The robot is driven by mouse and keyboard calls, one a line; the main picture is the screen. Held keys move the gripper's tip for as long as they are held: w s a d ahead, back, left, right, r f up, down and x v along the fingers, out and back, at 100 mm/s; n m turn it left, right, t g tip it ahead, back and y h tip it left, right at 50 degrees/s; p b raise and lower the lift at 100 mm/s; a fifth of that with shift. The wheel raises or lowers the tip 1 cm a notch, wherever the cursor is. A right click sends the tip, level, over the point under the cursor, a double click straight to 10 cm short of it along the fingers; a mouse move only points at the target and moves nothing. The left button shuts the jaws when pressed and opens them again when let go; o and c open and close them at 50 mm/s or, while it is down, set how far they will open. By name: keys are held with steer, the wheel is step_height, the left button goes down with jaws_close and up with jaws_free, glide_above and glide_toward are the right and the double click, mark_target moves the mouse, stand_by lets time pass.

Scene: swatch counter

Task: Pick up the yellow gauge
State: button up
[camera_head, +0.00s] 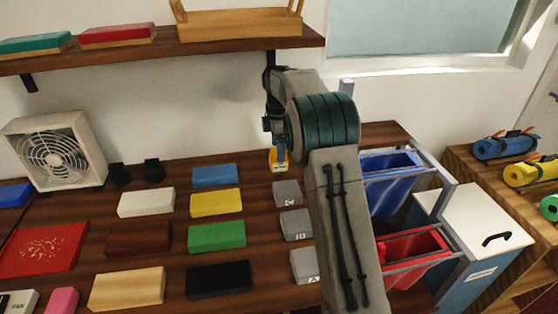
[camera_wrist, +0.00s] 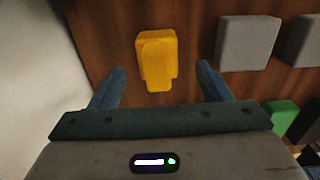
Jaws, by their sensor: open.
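The yellow gauge (camera_wrist: 157,58) is a small stepped block with a narrower end toward me. It lies on the dark wood counter in the wrist view, and it also shows at the back of the counter in the head view (camera_head: 278,162). My gripper (camera_wrist: 160,70) is open, with one finger on each side of the gauge in the picture and space between both fingers and it. In the head view my gripper (camera_head: 277,142) is right over the gauge and partly hides it.
Grey lettered blocks (camera_head: 286,194) stand in a column in front of the gauge. A yellow block (camera_head: 215,203), a blue block (camera_head: 215,176) and a green block (camera_head: 217,236) lie to the left. A fan (camera_head: 55,151) stands far left. Blue (camera_head: 391,163) and red (camera_head: 412,243) bins hang right.

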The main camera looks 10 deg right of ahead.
step_height(320, 180, down, 4)
steer(key=shift+w+f, duration=0.15)
steer(key=shift+f, duration=0.05)
steer(key=shift+d, duration=0.1)
steer(key=c, duration=1.1)
steer(key=shift+c, duration=0.2)
steer(key=shift+r, duration=0.1)
steer(key=shift+s+r, duration=0.2)
steer(key=shift+r, duration=0.35)
step_height(320, 180, up, 6)
steer(key=shift+f, duration=0.1)
steer(key=s+b, duration=0.3)
steer(key=s, duration=1.6)
steer(key=shift+s, duration=0.3)
